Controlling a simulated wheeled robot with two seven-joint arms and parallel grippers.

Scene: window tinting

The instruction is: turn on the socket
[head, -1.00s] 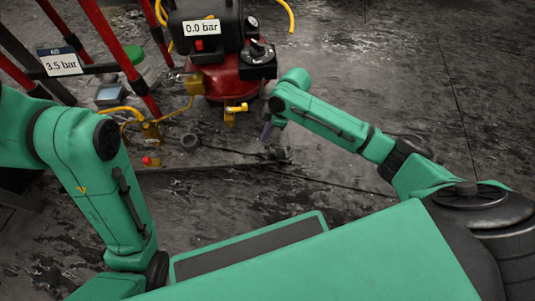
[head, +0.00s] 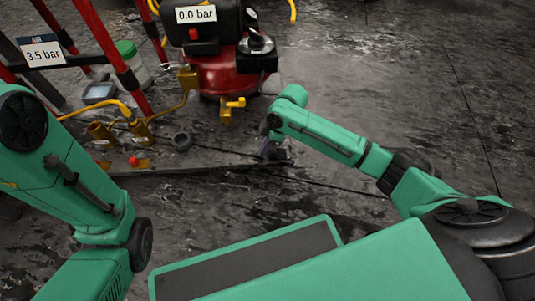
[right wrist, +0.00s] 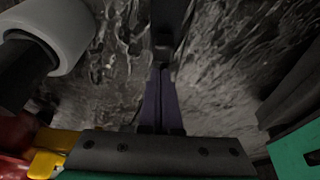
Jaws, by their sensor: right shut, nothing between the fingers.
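No socket can be made out for sure. A dark block (head: 283,154) lies on the floor at the right end of a thin dark strip, close to my right gripper. My right gripper (head: 267,150) is small, dark and partly hidden by its arm, low over the floor. In the right wrist view its purple fingers (right wrist: 162,98) are together with nothing between them, and a black upright piece (right wrist: 168,28) shows beyond the tips. Whether they touch is unclear. My left arm comes in from the left, but its gripper is not in view.
A red compressor (head: 222,72) with a "0.0 bar" label (head: 196,14) stands behind. A "3.5 bar" sign (head: 42,53), red poles (head: 105,45), brass fittings (head: 140,131), a red knob (head: 133,161) and a dark ring (head: 182,141) are to the left. The floor on the right is clear.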

